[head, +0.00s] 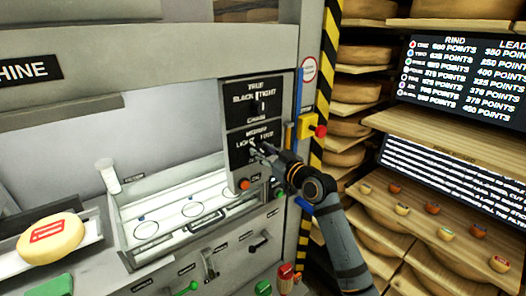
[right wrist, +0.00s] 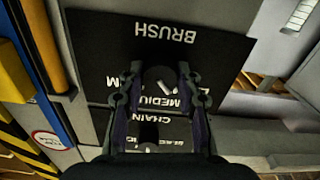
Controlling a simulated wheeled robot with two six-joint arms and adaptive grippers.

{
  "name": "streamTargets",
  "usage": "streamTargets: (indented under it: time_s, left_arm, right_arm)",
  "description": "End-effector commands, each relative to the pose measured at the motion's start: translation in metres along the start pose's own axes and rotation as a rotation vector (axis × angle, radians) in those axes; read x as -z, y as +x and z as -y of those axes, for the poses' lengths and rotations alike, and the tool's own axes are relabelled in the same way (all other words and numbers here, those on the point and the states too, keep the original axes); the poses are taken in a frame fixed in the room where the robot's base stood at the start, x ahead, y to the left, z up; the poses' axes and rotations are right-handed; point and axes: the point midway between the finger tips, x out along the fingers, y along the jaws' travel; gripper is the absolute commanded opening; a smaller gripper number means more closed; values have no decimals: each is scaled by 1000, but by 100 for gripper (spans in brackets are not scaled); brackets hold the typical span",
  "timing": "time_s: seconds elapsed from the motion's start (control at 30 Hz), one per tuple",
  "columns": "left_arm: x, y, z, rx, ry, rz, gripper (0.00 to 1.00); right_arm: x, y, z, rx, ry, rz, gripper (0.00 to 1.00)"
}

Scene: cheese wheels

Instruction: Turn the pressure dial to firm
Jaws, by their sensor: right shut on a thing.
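The lower dial (right wrist: 158,76) is a dark round knob with a pale mark, on a black panel (head: 235,97) mounted on the grey machine. The word MEDIUM shows beside it, upside down in the right wrist view, and LIGHT shows left of it in the head view. My right gripper (head: 258,149) is at this dial. In the right wrist view its two fingers (right wrist: 160,84) stand on either side of the knob, shut on it. The fingers partly cover the labels, and I cannot tell exactly where the dial points. My left gripper is out of view.
Another dial (head: 262,104) sits above on the same panel. An orange button (head: 244,184) lies just below. A yellow box with a red button (head: 308,127) and a striped post (head: 325,60) stand close on the right. A labelled cheese wheel (head: 50,238) rests at left.

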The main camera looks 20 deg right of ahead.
Motion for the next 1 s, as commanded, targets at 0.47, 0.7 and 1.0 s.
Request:
streamTargets:
  time_s: [0.47,0.7,1.0]
  left_arm:
    - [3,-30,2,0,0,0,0]
    - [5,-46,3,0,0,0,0]
    - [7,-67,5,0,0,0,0]
  right_arm:
    - [2,0,-1,0,400,3,2]
    - [2,0,-1,-1,629,3,2]
    - [2,0,-2,-1,915,3,2]
